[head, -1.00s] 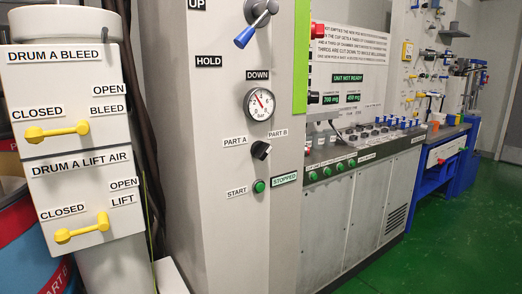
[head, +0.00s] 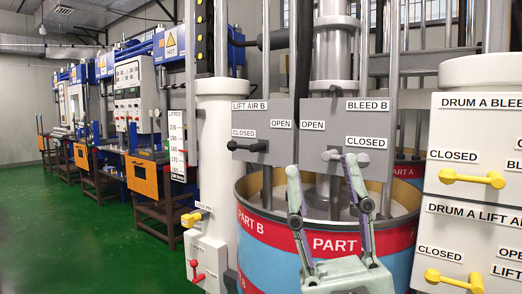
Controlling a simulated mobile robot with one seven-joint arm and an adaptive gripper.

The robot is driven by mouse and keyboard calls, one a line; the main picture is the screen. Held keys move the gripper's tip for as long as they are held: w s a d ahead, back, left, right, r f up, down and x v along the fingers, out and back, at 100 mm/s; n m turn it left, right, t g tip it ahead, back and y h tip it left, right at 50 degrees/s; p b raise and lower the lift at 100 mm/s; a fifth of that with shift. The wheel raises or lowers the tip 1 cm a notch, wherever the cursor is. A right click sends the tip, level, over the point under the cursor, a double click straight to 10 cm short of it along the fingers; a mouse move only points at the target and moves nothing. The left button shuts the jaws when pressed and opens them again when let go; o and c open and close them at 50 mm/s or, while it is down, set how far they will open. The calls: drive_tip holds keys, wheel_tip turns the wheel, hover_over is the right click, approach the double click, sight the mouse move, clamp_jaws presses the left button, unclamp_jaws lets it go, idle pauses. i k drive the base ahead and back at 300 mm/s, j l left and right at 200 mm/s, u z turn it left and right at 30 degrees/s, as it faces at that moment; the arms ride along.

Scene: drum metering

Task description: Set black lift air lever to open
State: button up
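The grey LIFT AIR B panel (head: 262,112) is near the picture's middle in the head view. Its black lever (head: 247,147) lies about level, its knob to the left, under the CLOSED label; the OPEN label is up to its right. My gripper (head: 322,166) comes up from the bottom edge, right of and below this lever. Its two fingers are spread apart, with nothing between them. The right fingertip overlaps the lower edge of the BLEED B panel (head: 318,110) in the picture. The black bleed lever (head: 343,156) is partly hidden behind that finger.
A red and blue PART B drum (head: 258,235) stands behind my gripper. White Drum A boxes (head: 505,130) with yellow levers (head: 470,179) are at the right. A white column (head: 214,130) stands left of the panels. Green floor (head: 90,245) is open at the left.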

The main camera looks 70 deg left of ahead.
sight(233, 145)
drive_tip(key=j+u, duration=0.1)
drive_tip(key=u, duration=2.05)
drive_tip(key=i+j+u, duration=0.15)
drive_tip(key=i+j, duration=0.4)
drive_tip(key=j, duration=0.1)
